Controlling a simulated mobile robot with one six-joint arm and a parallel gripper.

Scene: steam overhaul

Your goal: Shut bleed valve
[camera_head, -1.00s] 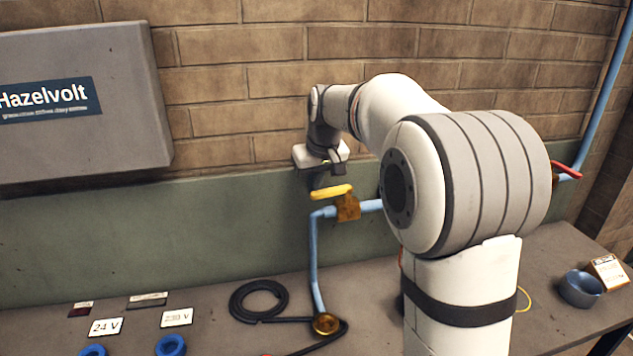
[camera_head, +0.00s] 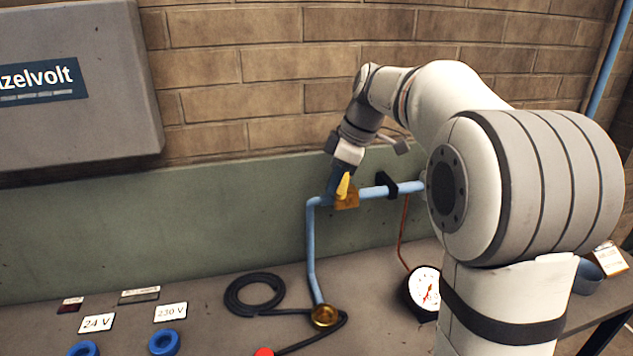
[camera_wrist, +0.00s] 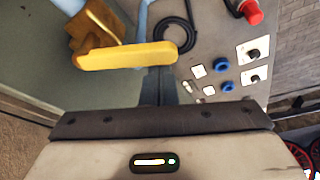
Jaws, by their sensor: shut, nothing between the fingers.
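The bleed valve is likely the brass valve body (camera_head: 347,200) with a yellow lever (camera_head: 343,186) on the blue pipe (camera_head: 311,250). The lever now points across the pipe, towards the head camera. My gripper (camera_head: 334,188) is shut and empty, down beside the lever on its left. In the wrist view the yellow lever (camera_wrist: 125,55) crosses in front of my shut fingers (camera_wrist: 160,85), close against them; I cannot tell if they touch. The brass body (camera_wrist: 92,30) shows beyond the lever.
A grey Hazelvolt cabinet (camera_head: 75,95) hangs on the wall at left. On the bench are a coiled black hose (camera_head: 253,293), a brass fitting (camera_head: 325,316), a pressure gauge (camera_head: 424,287), labels and blue rings (camera_head: 164,342).

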